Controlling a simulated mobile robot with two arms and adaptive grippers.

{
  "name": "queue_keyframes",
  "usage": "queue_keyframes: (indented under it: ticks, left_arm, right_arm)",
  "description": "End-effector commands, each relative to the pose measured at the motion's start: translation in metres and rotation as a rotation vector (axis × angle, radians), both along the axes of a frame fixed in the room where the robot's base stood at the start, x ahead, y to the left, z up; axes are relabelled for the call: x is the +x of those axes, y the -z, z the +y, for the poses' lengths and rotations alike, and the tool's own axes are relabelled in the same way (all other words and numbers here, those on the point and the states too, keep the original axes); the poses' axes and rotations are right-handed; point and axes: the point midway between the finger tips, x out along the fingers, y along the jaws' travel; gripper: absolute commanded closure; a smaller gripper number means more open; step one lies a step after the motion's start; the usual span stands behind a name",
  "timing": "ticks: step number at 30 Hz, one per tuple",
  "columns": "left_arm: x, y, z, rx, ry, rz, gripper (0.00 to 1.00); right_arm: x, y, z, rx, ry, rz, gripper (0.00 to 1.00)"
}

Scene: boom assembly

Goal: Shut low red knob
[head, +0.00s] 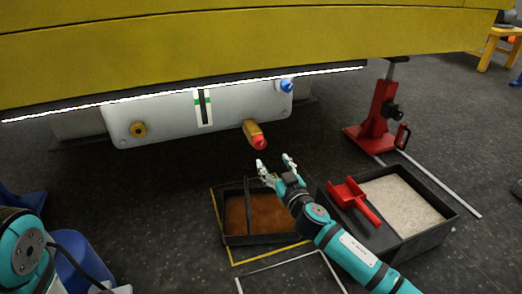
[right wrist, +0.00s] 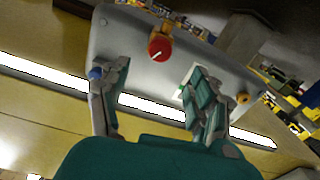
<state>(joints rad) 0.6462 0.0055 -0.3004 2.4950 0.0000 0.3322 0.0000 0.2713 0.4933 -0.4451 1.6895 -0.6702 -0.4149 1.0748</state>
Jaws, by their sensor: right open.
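The low red knob (head: 259,142) sits on the end of a brass fitting (head: 252,130) that sticks out from the lower right of the grey panel (head: 165,117). In the right wrist view the red knob (right wrist: 160,47) has a white mark on its face and lies beyond the fingers, above the gap between them. My right gripper (head: 274,163) is open and empty, just below and a little right of the knob, apart from it. Its two spread fingers also show in the right wrist view (right wrist: 155,95). My left gripper is not in view; part of my left arm shows at lower left.
A blue knob (head: 286,86) is at the panel's upper right, and a brass plug (head: 138,129) at its left. The yellow boom (head: 230,40) overhangs the panel. Below stand a tray of brown liquid (head: 265,215), a black box (head: 437,235) with a red scoop (head: 350,195), and a red jack (head: 380,115).

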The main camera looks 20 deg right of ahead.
Motion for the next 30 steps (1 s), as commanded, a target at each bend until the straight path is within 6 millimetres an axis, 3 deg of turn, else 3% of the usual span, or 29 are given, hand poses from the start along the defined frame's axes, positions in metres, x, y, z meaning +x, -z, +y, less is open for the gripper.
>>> queue_keyframes:
  ticks: [3, 9, 15, 28, 30]
  left_arm:
    - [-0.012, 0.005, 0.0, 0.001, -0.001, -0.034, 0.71]
    - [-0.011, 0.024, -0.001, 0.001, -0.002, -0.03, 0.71]
    - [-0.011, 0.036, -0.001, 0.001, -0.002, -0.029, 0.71]
    - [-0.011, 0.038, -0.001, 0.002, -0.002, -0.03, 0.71]
    - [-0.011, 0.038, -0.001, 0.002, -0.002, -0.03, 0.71]
  right_arm:
    - [0.028, 0.003, 0.001, -0.004, 0.0, -0.004, 0.37]
    - [0.069, 0.004, 0.004, -0.002, 0.001, -0.002, 0.37]
    - [0.097, 0.003, 0.006, 0.0, 0.001, 0.0, 0.37]
    - [0.107, 0.001, 0.007, 0.0, 0.0, 0.001, 0.37]
    - [0.107, 0.001, 0.007, 0.0, 0.0, 0.001, 0.45]
